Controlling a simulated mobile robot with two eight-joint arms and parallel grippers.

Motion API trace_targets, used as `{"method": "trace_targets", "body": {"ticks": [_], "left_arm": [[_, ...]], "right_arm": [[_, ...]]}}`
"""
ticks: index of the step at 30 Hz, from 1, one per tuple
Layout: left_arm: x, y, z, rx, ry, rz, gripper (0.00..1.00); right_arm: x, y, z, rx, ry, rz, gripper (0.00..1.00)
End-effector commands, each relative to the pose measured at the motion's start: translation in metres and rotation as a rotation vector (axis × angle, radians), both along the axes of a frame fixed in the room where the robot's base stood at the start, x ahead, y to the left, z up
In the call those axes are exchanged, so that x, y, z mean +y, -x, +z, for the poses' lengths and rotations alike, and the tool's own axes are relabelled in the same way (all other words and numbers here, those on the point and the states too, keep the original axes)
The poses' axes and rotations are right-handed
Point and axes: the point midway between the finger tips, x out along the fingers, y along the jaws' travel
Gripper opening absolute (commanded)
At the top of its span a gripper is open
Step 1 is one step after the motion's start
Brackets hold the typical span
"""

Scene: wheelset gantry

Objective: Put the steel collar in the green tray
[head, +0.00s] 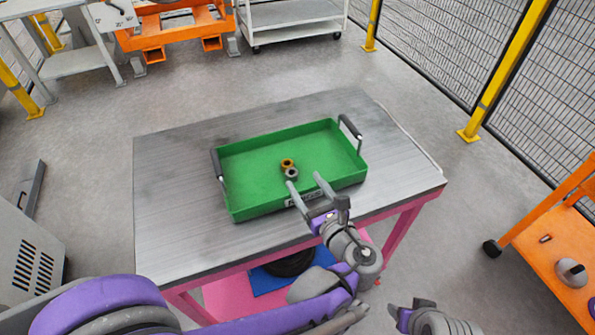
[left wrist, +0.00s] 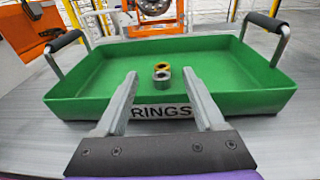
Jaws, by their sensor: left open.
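The steel collar (head: 291,174) is a small grey ring inside the green tray (head: 240,207), near the middle of its floor. In the left wrist view the steel collar (left wrist: 162,82) appears between and just beyond the fingertips, with the tray's front wall (left wrist: 70,108) below it. My left gripper (head: 304,180) is open and empty, reaching over the tray's front wall with its fingers apart. The collar is close to its left fingertip in the head view; I see no grip on it. My right gripper (head: 396,314) shows only partly at the bottom; its jaws are unclear.
A brass-coloured ring (head: 287,163) lies just behind the collar, seeming to touch it. The tray has a dark handle (head: 350,127) at each end and a "RINGS" label in front. The metal tabletop (head: 165,200) is otherwise clear. An orange cart (head: 560,245) stands at right.

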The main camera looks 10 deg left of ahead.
Motion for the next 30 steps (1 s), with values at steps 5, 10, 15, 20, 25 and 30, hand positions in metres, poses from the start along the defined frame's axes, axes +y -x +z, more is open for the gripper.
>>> {"method": "trace_targets", "body": {"ticks": [5, 10, 15, 20, 25, 30], "left_arm": [[-0.021, 0.028, 0.005, 0.0, 0.0, -0.004, 0.71], [-0.031, 0.041, 0.007, -0.001, 0.0, -0.002, 0.71], [-0.034, 0.045, 0.007, -0.001, -0.001, 0.0, 0.71], [-0.033, 0.044, 0.007, -0.002, -0.001, 0.001, 0.71], [-0.033, 0.044, 0.007, -0.002, -0.001, 0.001, 0.71], [-0.033, 0.044, 0.007, -0.002, -0.001, 0.001, 0.71]], "right_arm": [[0.0, 0.0, 0.001, 0.0, 0.0, 0.0, 0.59], [0.0, 0.0, 0.001, 0.0, 0.0, 0.0, 0.59], [0.0, 0.0, 0.001, 0.0, 0.0, 0.0, 0.59], [0.0, 0.0, 0.001, 0.0, 0.0, 0.0, 0.59], [0.0, 0.0, 0.001, 0.0, 0.0, 0.0, 0.59], [0.0, 0.0, 0.001, 0.0, 0.0, 0.0, 0.59]]}}
